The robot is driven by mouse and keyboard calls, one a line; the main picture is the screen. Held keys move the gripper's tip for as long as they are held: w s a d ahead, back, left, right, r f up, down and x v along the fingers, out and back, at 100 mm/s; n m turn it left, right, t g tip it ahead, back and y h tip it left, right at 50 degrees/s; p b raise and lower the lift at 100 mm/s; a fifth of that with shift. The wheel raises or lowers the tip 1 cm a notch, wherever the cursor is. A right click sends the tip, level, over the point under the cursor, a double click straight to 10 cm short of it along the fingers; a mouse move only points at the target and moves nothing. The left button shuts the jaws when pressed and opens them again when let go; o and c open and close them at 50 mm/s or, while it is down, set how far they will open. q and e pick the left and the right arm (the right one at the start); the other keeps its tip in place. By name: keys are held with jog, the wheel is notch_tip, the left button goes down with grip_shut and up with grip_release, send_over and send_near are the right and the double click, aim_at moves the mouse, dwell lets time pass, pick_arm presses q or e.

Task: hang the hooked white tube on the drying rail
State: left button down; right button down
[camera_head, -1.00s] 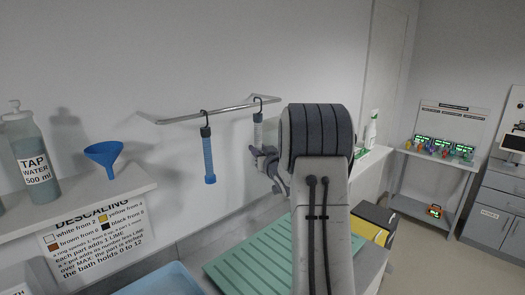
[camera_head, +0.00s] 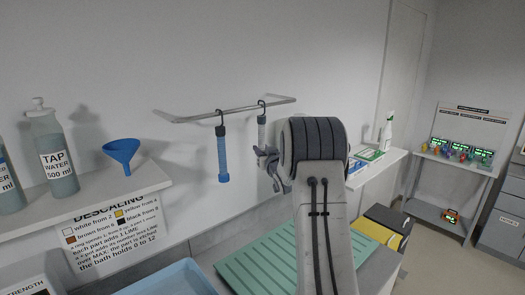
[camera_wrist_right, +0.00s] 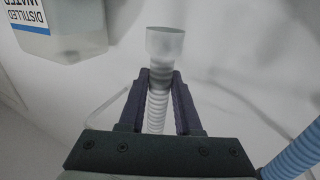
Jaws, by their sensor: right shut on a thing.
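The white tube (camera_head: 262,130) hangs upright with a dark hook at its top. My right gripper (camera_head: 266,156) is shut on it, and the right wrist view shows the ribbed tube (camera_wrist_right: 158,100) between the two fingers (camera_wrist_right: 160,98). The hook appears at the drying rail (camera_head: 235,109); I cannot tell whether it rests on the rail or is only in front of it. The tube's lower part is hidden by the gripper in the head view. My left gripper is not in view.
A blue tube (camera_head: 223,158) hangs by its hook on the rail, left of the white one; it also shows in the right wrist view (camera_wrist_right: 292,155). A shelf (camera_head: 95,205) with bottles and a blue funnel (camera_head: 121,150) is at left. A green ribbed mat (camera_head: 262,262) lies below.

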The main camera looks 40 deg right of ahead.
dwell(0.3)
jog(key=c, duration=0.5)
grip_release()
jog(key=shift+s+f, duration=0.1)
jog(key=shift+f, duration=0.05)
